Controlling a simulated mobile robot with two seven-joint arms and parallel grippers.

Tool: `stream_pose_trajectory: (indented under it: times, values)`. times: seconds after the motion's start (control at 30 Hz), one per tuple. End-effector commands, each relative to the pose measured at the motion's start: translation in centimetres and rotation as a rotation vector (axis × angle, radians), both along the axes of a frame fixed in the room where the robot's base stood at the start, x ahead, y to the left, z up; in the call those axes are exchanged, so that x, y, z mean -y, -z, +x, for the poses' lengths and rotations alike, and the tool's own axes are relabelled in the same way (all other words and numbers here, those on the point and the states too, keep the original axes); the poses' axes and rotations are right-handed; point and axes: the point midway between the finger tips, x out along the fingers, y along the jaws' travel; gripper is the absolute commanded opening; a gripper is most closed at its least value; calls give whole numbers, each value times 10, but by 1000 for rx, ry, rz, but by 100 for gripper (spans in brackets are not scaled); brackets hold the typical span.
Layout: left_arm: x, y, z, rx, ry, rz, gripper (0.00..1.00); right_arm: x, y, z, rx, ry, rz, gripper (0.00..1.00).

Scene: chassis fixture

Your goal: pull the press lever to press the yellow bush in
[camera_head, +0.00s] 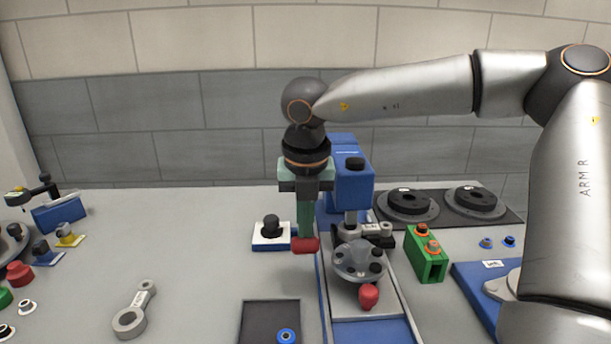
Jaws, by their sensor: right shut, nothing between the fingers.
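The blue press (350,187) stands near the middle of the table. Its ram (350,217) points down over a grey link part (376,229). No yellow bush can be made out under the ram. My right gripper (305,240) points straight down just left of the press, shut. A red grip-like piece (305,246) is at its fingertips; I cannot tell whether it is part of the press lever or only close to the fingers. The lever itself is not clearly visible, partly hidden by my gripper. My left gripper is not in view.
A round grey fixture with a red knob (369,295) sits before the press. A green block (426,254) and dark round discs (407,204) are to the right. A loose grey link (133,310) and a dark tray (256,318) lie in front. The table's left middle is clear.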

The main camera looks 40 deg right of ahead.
Motion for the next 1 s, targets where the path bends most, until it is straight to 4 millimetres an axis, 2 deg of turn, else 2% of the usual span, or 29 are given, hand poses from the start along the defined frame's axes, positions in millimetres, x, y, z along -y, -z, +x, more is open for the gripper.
stream_pose_trajectory:
  times: [0.03, 0.63, 0.83, 1.0]
  values:
    - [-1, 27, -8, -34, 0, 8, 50, 0, 8, -2, -14, 2, 4, 0]
    - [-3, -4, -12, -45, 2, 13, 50, -8, -54, -10, -8, 1, 2, 0]
    - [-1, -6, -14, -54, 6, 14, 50, -8, -59, -11, -8, 1, 2, 0]
    - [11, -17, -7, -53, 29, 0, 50, -8, -59, -11, -8, 1, 2, 0]
